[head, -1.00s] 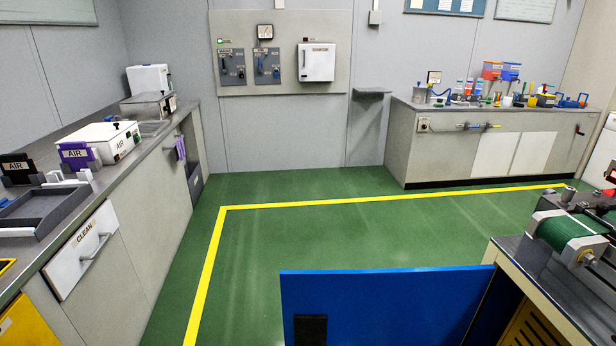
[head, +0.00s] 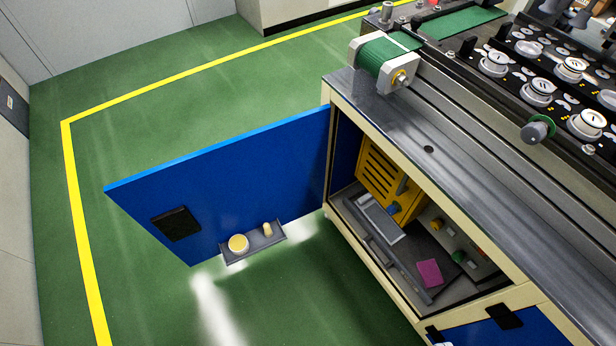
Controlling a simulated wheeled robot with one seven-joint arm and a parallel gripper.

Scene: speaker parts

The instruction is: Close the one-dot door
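A blue cabinet door (head: 240,185) stands wide open in the head view, swung out to the left from the cabinet (head: 328,150) under the bench. It has a black handle patch (head: 176,223) and a small grey shelf (head: 262,245) low on its inner face, holding a yellowish round item (head: 238,243) and a small pale item (head: 268,229). A second blue door (head: 500,333) with a black patch shows at the bottom right, apparently shut. No dot marks are readable on either door. My gripper is not in view.
Inside the open cabinet are a yellow slotted box (head: 385,180), a grey tray (head: 380,215) and a magenta card (head: 430,273). On the bench are a green belt roller (head: 383,62) and a black rack of round parts (head: 560,85). Green floor (head: 130,130) left of the door is clear.

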